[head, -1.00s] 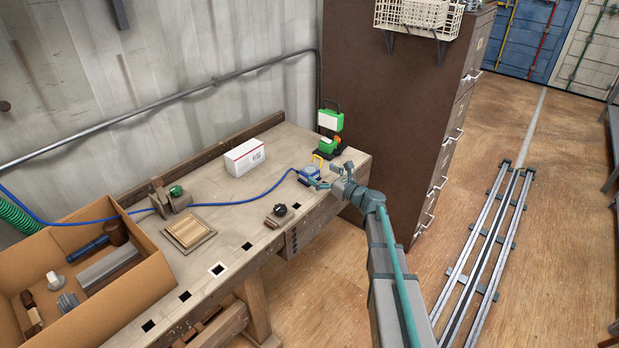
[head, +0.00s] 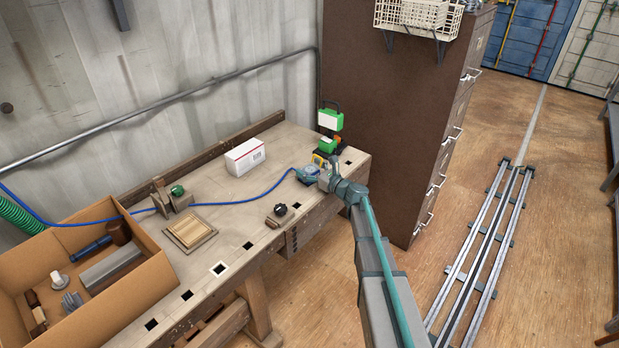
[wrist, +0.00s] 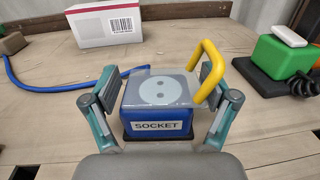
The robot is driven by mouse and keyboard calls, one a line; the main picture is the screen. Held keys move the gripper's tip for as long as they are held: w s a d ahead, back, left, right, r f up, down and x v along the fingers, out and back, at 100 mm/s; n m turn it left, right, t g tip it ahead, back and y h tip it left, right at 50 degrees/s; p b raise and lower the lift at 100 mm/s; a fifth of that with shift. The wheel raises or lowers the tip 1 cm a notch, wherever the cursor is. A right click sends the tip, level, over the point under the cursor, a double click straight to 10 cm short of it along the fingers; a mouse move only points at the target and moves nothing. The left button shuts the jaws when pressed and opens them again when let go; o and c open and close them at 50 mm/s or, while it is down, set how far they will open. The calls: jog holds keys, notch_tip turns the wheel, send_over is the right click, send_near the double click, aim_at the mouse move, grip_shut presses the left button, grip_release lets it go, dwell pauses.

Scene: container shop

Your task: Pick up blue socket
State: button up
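The blue socket (wrist: 158,110) is a blue box with a grey top, a round two-hole face, a yellow handle and a label reading SOCKET. It sits on the wooden workbench, partly hidden by my gripper in the head view (head: 308,170). My gripper (wrist: 160,85) is open, with one finger on each side of the socket. The left finger is close to its left side; the right finger is by the yellow handle. I cannot tell whether either finger touches it. My gripper also shows at the bench's right end in the head view (head: 316,172).
A white box (head: 245,157) stands behind the socket. A green device (head: 328,145) is at the bench's right end, near the brown cabinet (head: 405,110). A blue cable (head: 250,198) runs left from the socket. A cardboard box (head: 150,290) sits at the left.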

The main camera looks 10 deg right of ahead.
jog(key=c, duration=1.3)
jog(key=shift+r, duration=0.1)
jog(key=shift+c, duration=0.2)
jog(key=shift+r, duration=0.1)
